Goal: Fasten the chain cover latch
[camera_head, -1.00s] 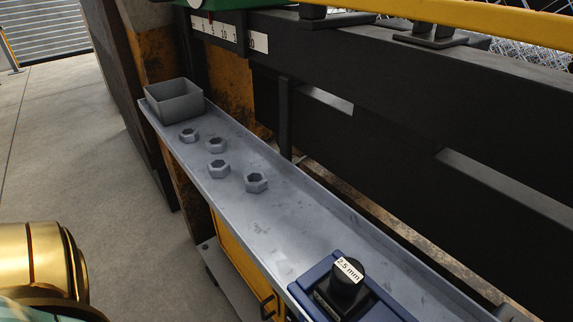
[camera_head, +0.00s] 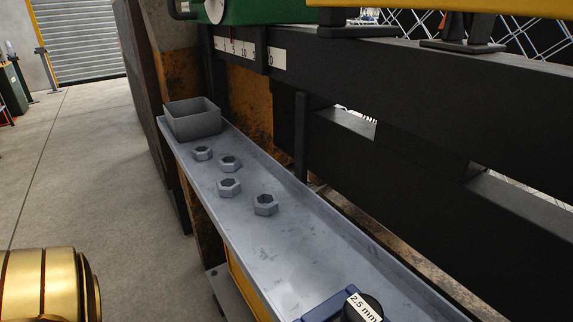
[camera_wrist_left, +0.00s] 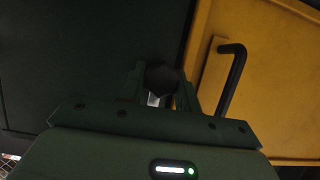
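In the left wrist view, my left gripper (camera_wrist_left: 160,88) has its two dark fingers on either side of a dark rounded knob (camera_wrist_left: 162,77). I cannot tell whether they touch it. A yellow panel (camera_wrist_left: 290,95) fills the right side, with a bent black handle (camera_wrist_left: 232,80) just right of the fingers. A dark flat surface (camera_wrist_left: 85,50) lies to the left. I cannot make out which part is the latch. In the head view neither gripper shows; only a gold part of my arm is at the lower left.
A grey ledge (camera_head: 290,245) holds several hex nuts (camera_head: 229,187), an open grey box (camera_head: 192,120) and a blue block (camera_head: 325,303) with a black knob labelled 2.5 mm (camera_head: 362,308). Dark beams (camera_head: 440,110) run along the right. Concrete floor (camera_head: 90,170) is clear at left.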

